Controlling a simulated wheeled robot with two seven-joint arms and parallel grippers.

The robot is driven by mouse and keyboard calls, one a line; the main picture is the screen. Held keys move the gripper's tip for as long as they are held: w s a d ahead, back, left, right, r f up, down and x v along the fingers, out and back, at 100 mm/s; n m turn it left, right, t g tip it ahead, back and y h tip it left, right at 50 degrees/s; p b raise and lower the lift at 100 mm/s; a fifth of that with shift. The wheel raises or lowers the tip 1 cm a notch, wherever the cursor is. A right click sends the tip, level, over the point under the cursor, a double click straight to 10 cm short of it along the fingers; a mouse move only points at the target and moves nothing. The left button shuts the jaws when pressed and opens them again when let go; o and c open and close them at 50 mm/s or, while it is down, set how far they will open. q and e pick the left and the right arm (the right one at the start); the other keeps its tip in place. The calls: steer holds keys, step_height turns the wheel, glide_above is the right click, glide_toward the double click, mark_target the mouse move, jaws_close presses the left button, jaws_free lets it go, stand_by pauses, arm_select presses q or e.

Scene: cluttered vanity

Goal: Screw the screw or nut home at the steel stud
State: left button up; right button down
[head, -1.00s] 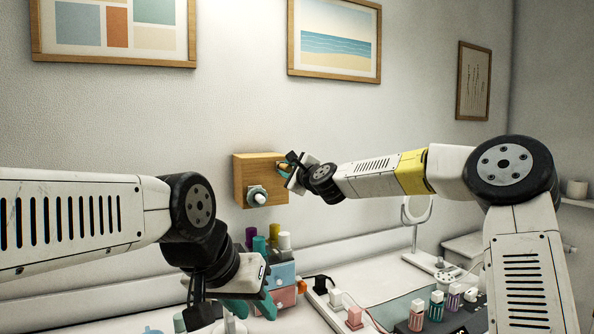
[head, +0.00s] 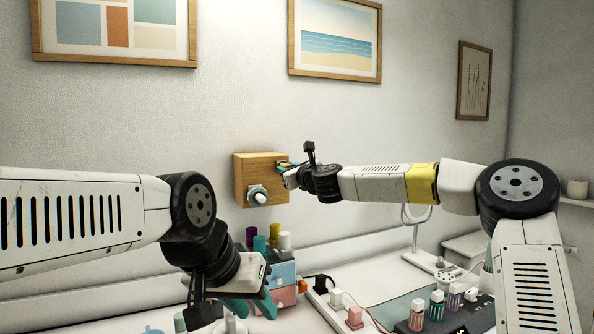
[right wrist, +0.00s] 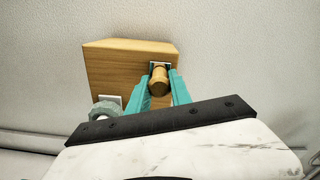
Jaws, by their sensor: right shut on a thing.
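A wooden block (head: 245,180) is mounted on the wall; it also shows in the right wrist view (right wrist: 115,70). My right gripper (head: 284,167) is at the block's upper right. In the right wrist view its teal fingers are shut on a rounded brass-coloured nut (right wrist: 158,82), in front of a small pale plate (right wrist: 154,64) on the block's face. The steel stud cannot be made out; the nut and fingers cover that spot. My left gripper (head: 252,308) hangs low over the table, its teal fingers apart and empty.
A grey round knob (head: 257,195) on a white plate sits lower on the block, left of my right gripper. Below are small drawers (head: 283,274) with coloured cylinders on top, a power strip with plugs (head: 336,298), and a dark tray of bottles (head: 437,308).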

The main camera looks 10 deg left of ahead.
steer(key=m, duration=0.3)
steer(key=m, duration=0.3)
steer(key=shift+m, duration=1.2)
steer(key=m, duration=0.2)
steer(key=shift+a+m, duration=0.1)
steer(key=shift+m, duration=1.5)
